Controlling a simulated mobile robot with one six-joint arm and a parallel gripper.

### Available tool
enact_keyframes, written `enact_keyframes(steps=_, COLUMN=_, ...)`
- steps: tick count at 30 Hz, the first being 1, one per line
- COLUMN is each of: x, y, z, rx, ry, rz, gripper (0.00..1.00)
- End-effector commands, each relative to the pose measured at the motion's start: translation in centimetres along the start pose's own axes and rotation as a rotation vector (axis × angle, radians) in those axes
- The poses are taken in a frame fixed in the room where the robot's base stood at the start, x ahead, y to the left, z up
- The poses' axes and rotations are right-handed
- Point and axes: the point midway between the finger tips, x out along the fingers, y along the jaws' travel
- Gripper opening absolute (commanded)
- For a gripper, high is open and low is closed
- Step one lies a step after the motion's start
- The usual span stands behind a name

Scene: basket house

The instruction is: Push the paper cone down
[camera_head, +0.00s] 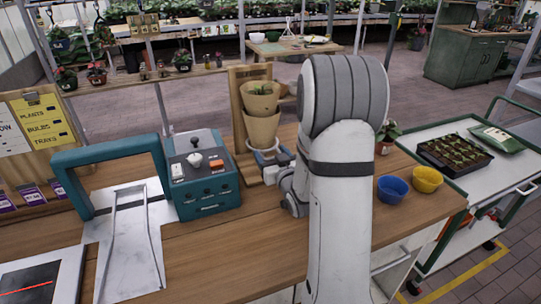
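Two tan, tapered cup shapes stand one above the other at a wooden upright stand on the bench. The upper one (260,97) has a small green plant in its mouth. The lower one (262,131) sits directly under it, with a pale ring at its foot. Both look upright; I cannot tell which is the paper cone. My arm rises in front, and its grey wrist shows low, just right of the stand. Small grey and white parts lie between wrist and stand. My gripper's fingers cannot be made out, so their opening and any contact are unclear.
A teal control box (202,175) and a teal frame over a metal chute (126,240) stand left of the stand. A blue bowl (392,190) and a yellow bowl (427,180) sit right of my arm. A cart (500,170) with a seedling tray (455,152) stands beyond.

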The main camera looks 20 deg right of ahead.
Motion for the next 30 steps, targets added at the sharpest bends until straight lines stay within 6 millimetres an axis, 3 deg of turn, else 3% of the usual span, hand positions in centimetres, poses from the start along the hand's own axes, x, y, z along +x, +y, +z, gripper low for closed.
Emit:
enact_keyframes(steps=5, x=-0.7, y=0.0, z=0.1, rx=-0.001, ry=0.001, rz=0.0, gripper=0.67)
enact_keyframes(steps=12, x=-5.4, y=0.1, z=0.2, rx=0.0, ry=0.001, rz=0.004, gripper=0.67)
enact_keyframes(steps=30, x=-7.7, y=0.0, z=0.1, rx=-0.001, ry=0.001, rz=0.0, gripper=0.67)
